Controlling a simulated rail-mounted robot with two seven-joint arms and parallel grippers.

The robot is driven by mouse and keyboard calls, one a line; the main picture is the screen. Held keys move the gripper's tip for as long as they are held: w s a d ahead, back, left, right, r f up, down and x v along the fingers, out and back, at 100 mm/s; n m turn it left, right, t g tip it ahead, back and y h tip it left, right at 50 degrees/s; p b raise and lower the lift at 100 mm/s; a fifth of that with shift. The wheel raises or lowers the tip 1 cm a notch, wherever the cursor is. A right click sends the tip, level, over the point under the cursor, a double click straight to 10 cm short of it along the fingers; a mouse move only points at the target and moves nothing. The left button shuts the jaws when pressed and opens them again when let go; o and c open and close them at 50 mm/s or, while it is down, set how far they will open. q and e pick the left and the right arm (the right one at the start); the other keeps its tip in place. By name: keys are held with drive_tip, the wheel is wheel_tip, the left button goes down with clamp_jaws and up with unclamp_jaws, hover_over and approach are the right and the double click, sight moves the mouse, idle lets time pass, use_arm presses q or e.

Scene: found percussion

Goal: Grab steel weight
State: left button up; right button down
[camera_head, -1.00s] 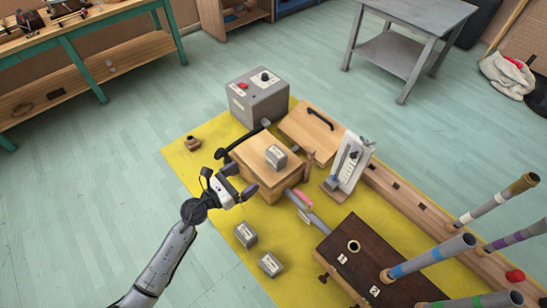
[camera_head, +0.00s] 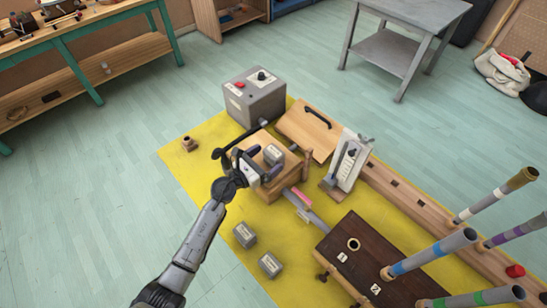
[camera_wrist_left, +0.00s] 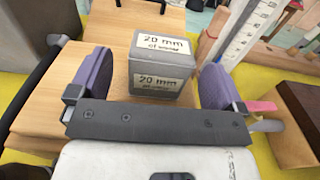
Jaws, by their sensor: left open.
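A grey steel weight (camera_head: 273,155) sits on top of a wooden box (camera_head: 288,181). In the left wrist view the weight (camera_wrist_left: 160,65) carries white labels reading "20 mm", with smaller print below. My left gripper (camera_head: 263,162) is open. Its two purple-padded fingers (camera_wrist_left: 160,88) stand to the left and right of the weight, with gaps on both sides. Two more grey weights rest on the yellow mat, one (camera_head: 244,235) nearer the box and one (camera_head: 270,265) closer to the front. My right gripper is not in view.
A grey control box (camera_head: 253,97) stands behind the wooden box. A white upright gauge (camera_head: 349,162) stands to the right. A dark wooden box (camera_head: 370,262) and several striped tubes (camera_head: 432,254) fill the right front. The yellow mat (camera_head: 205,165) is mostly clear at left.

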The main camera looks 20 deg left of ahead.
sight(269, 158)
use_arm(q)
drive_tip(key=shift+x, duration=1.75)
drive_tip(key=shift+f, duration=0.1)
drive_tip(key=c, duration=1.4)
